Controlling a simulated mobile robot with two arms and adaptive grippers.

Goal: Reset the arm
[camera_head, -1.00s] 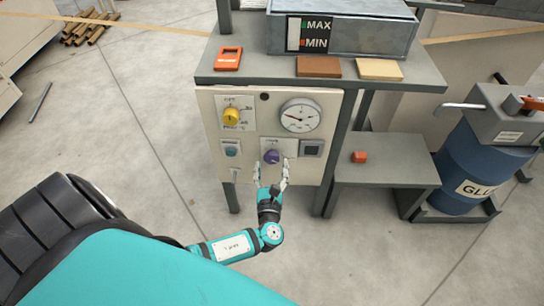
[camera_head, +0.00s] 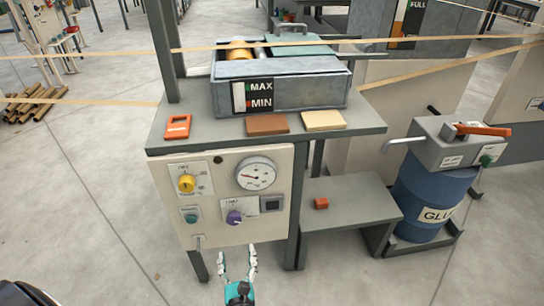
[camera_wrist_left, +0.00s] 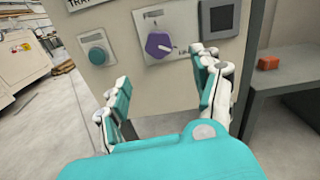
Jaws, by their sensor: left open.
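My left gripper (camera_head: 238,262) is open and empty, below the lower part of the beige control panel (camera_head: 270,205). Its two fingers also show in the left wrist view (camera_wrist_left: 160,80), spread apart with nothing between them. Beyond them is a purple knob (camera_wrist_left: 158,45), which also shows on the panel in the head view (camera_head: 235,217). The gripper is apart from the knob. Its pointer is turned toward the lower right in the wrist view. My right gripper is not in view.
The panel also carries a yellow knob (camera_head: 187,184), a teal button (camera_head: 191,215) and a round gauge (camera_head: 256,174). A shelf (camera_head: 345,210) with a small orange block stands to the right. A blue glue drum (camera_head: 432,195) stands farther right. Open floor lies left.

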